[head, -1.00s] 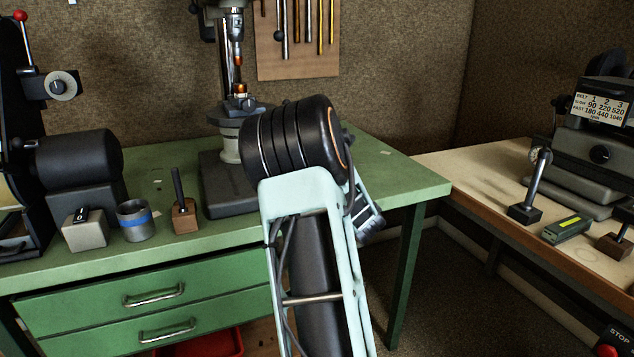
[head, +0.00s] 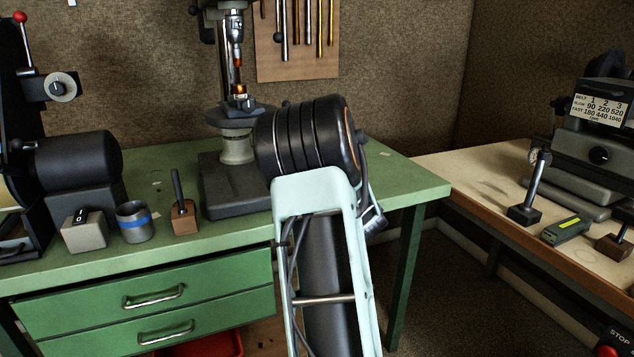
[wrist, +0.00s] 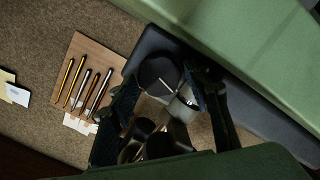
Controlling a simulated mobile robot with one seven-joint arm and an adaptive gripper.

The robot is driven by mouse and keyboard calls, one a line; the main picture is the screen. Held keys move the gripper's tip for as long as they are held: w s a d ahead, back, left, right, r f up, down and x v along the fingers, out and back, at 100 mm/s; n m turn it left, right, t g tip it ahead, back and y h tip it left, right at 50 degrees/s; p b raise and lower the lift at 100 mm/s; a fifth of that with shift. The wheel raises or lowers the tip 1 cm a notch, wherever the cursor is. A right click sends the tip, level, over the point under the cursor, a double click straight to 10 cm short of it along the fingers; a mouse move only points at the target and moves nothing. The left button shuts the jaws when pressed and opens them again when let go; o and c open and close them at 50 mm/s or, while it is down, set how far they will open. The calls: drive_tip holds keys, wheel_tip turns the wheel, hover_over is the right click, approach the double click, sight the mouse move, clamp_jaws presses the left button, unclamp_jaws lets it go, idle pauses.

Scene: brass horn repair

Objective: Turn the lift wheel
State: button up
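The drill press (head: 237,150) stands on the green bench in the head view, with its round table above a dark base. I cannot make out the lift wheel for certain in the head view; my arm covers the area right of the press. In the wrist view, my gripper (wrist: 163,96) has its two dark fingers spread apart. A dark round part (wrist: 160,76), possibly the lift wheel, and a pale metal cylinder (wrist: 182,106) show between or beyond them. Contact cannot be told. My gripper is hidden behind my arm in the head view.
The green bench (head: 150,240) also carries a grey switch box (head: 84,230), a blue-banded cup (head: 134,222) and a wooden block with a rod (head: 184,213) left of the press. A tool board (head: 298,45) hangs behind. A wooden bench (head: 480,190) stands at right.

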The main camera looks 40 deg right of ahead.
drive_tip(key=v, duration=1.2)
drive_tip(key=shift+o, duration=0.4)
drive_tip(key=shift+o, duration=1)
drive_tip(key=shift+f, duration=0.1)
drive_tip(key=w+d+n, duration=0.1)
drive_tip(key=w+n, duration=0.2)
drive_tip(key=n, duration=0.2)
drive_tip(key=w+d+f+n+h+p, duration=0.1)
drive_tip(key=w+n, duration=0.3)
drive_tip(key=n, duration=0.2)
drive_tip(key=w+f+n+t+p, duration=0.1)
drive_tip(key=w+n, duration=0.3)
drive_tip(key=n, duration=0.2)
drive_tip(key=shift+w+d+h, duration=0.1)
drive_tip(key=shift+d+h, duration=0.2)
drive_tip(key=shift+d, duration=0.1)
